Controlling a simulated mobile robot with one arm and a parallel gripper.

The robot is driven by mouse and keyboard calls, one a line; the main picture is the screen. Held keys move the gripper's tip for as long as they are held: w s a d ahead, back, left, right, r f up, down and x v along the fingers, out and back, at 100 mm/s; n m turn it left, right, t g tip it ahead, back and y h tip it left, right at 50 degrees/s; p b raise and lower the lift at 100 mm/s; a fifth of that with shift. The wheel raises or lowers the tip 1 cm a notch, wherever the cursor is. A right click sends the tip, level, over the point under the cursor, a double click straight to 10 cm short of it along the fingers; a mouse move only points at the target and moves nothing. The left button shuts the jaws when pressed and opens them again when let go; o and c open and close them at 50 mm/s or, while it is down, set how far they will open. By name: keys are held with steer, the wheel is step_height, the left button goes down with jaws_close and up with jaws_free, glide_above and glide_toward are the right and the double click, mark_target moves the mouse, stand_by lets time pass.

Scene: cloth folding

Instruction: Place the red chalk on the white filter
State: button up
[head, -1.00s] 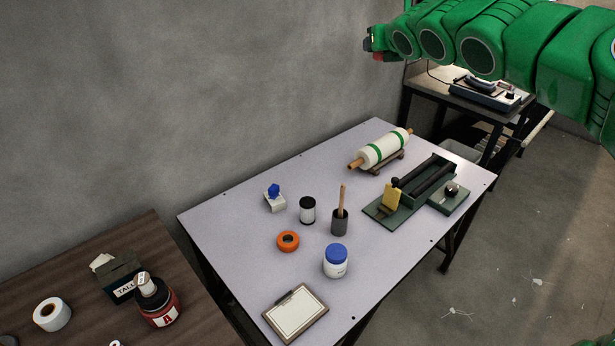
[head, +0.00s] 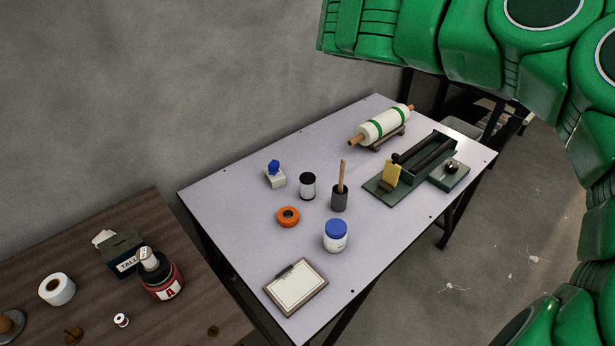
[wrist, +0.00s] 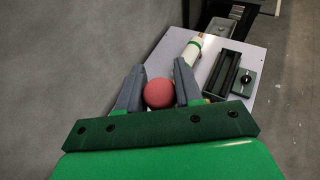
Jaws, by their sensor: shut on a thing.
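In the wrist view my gripper (wrist: 160,72) is shut on a round, dull red thing (wrist: 159,94), which looks like the red chalk seen from one end. Its far side is hidden. The gripper is off the table, with the wall to its left and the table beyond its tips. In the head view my gripper and the red chalk do not show. I cannot tell for certain which thing is the white filter. A white roll with green bands (head: 383,124) lies on a low wooden stand at the table's back; it also shows in the wrist view (wrist: 188,54).
The pale table (head: 230,215) holds a blue-topped white block (head: 275,177), black jar (head: 308,186), orange ring (head: 288,217), blue-lidded jar (head: 336,236), clipboard (head: 297,287) and green device (head: 410,180). A brown table (head: 110,310) stands left. The pale table's left part has free room.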

steer(key=shift+s+a+r+m+g+h, duration=0.2)
steer(key=shift+s+a+r+m+h, duration=0.1)
steer(key=shift+a+m+h, duration=0.2)
steer(key=shift+s+a+r+m+g+h, duration=0.2)
steer(key=shift+s+a+m+h, duration=0.15)
steer(key=shift+h, duration=0.25)
steer(key=shift+s+a+r+m+g+h, duration=2.05)
steer(key=shift+s+r+m+h, duration=1.05)
steer(key=shift+r, duration=0.8)
glide_above(311, 175)
steer(key=shift+y, duration=0.3)
steer(key=shift+s+f, duration=0.15)
steer(key=shift+f, duration=12.35)
steer(key=shift+s+f, duration=0.15)
steer(key=shift+f, duration=12.3)
steer(key=shift+w+f, duration=0.3)
steer(key=shift+f, duration=0.1)
steer(key=shift+f+t, duration=0.25)
steer(key=shift+f, duration=1.1)
